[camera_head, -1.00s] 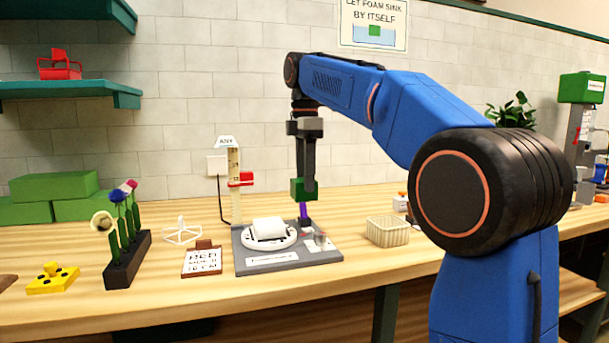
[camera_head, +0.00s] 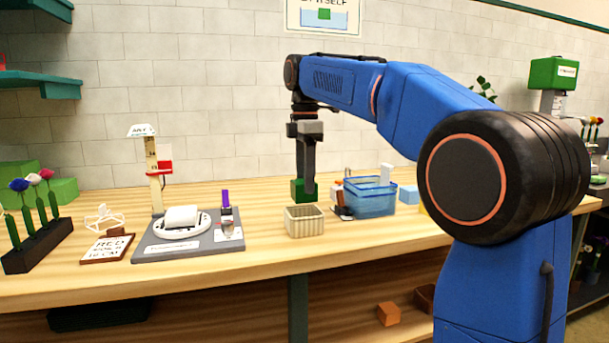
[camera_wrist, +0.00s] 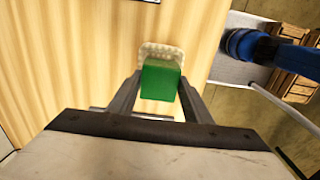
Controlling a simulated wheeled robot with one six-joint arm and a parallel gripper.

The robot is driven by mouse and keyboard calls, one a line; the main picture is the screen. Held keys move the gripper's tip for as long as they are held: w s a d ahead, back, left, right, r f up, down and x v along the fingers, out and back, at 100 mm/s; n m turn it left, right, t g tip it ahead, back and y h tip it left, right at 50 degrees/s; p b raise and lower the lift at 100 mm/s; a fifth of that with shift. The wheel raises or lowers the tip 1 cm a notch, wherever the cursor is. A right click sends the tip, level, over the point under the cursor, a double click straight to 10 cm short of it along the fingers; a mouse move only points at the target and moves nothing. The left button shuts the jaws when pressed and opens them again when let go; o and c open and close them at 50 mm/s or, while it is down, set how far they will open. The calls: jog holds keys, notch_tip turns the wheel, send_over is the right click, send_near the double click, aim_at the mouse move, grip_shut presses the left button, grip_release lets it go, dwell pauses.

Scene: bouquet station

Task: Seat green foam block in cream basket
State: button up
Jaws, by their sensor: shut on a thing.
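My gripper (camera_head: 306,188) is shut on the green foam block (camera_head: 300,190), which hangs below the fingers. The cream basket (camera_head: 304,222) is a small ribbed open box on the table. In the head view the block is just above and behind the basket's rim, overlapping it in the picture. In the wrist view the block (camera_wrist: 160,80) sits between my fingers and covers much of the basket (camera_wrist: 158,50); only the basket's far edge shows beyond it. The exact height of the block over the basket is hard to tell.
A blue see-through tub (camera_head: 370,198) stands right of the basket, with small items between them. A grey board (camera_head: 188,246) with a white dish is to the left. A flower rack (camera_head: 38,246) stands far left. Bare table lies left and in front of the basket.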

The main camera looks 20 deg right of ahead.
aim_at(305, 197)
jog(key=shift+f, duration=2.7)
jog(key=shift+f, duration=0.15)
jog(key=o, duration=1.6)
jog(key=shift+o, duration=0.2)
jog(key=shift+r, duration=3.5)
